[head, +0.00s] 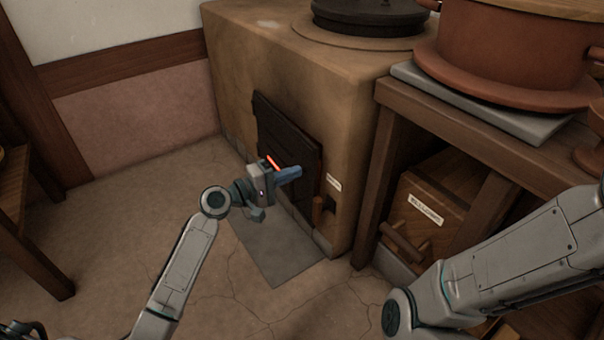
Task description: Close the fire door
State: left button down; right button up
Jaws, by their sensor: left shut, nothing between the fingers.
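The fire door (287,136) is a dark panel low on the front of the tan clay stove (275,65). It stands close to the stove face; I cannot tell whether it is fully flush. A small wooden handle (318,209) shows near its lower right. My left gripper (296,173) is shut and empty, in front of the door's middle, and hides part of it. I cannot tell whether the fingertips touch the door. My right arm comes in at the lower right, but its gripper is out of view.
A grey slab (280,250) lies on the cracked floor below the door. To the right, a wooden bench (450,110) holds a large brown pot (510,50), with a labelled wooden box (432,205) underneath. Another wooden table (15,190) stands at the left. Floor between is clear.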

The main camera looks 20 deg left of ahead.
aim_at(313, 163)
pick_arm(q)
jog(key=shift+b+x, duration=0.55)
jog(key=shift+x, duration=1.1)
jog(key=shift+w+d+r+p, duration=0.15)
jog(key=shift+w+d+p, duration=0.05)
jog(key=shift+p, duration=0.2)
jog(key=shift+w+d+r+n+t+y+p, duration=0.1)
jog(key=shift+w+d+n+t+y+p, duration=0.25)
jog(key=shift+w+d+p, duration=0.4)
jog(key=shift+y, duration=0.25)
jog(key=shift+w+t, duration=0.1)
jog(key=shift+t, duration=0.15)
